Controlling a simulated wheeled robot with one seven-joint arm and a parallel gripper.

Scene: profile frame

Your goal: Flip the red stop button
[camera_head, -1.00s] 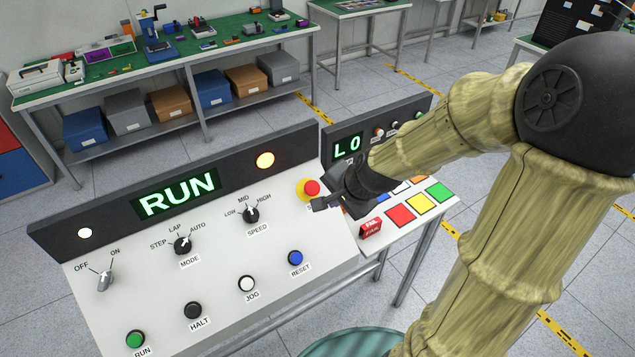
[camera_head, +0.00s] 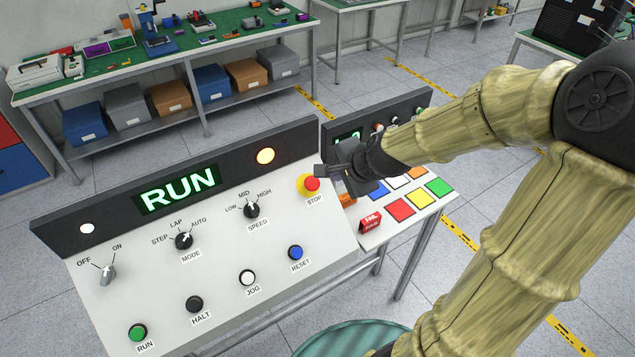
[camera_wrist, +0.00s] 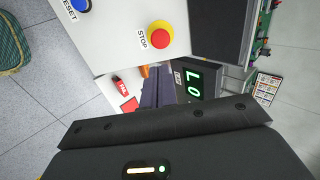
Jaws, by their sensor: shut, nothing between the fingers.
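The red stop button (camera_head: 311,184) sits on a yellow base at the right end of the sloped white control panel (camera_head: 225,275), above its STOP label. In the wrist view the red button (camera_wrist: 159,40) on its yellow ring is fully visible, beyond the gripper and a little above the fingers. My gripper (camera_head: 321,171) is shut and empty. In the head view its fingertips appear just above and right of the button; I cannot tell the exact gap. In the wrist view the dark closed fingers (camera_wrist: 157,88) point toward the panel's edge and appear apart from the button.
The panel's green display (camera_head: 178,192) reads RUN. Other knobs and push buttons, such as the blue RESET button (camera_head: 295,252), are spread over the panel. A second console with colored squares (camera_head: 401,206) stands close on the right, under my arm. A workbench (camera_head: 165,60) is behind.

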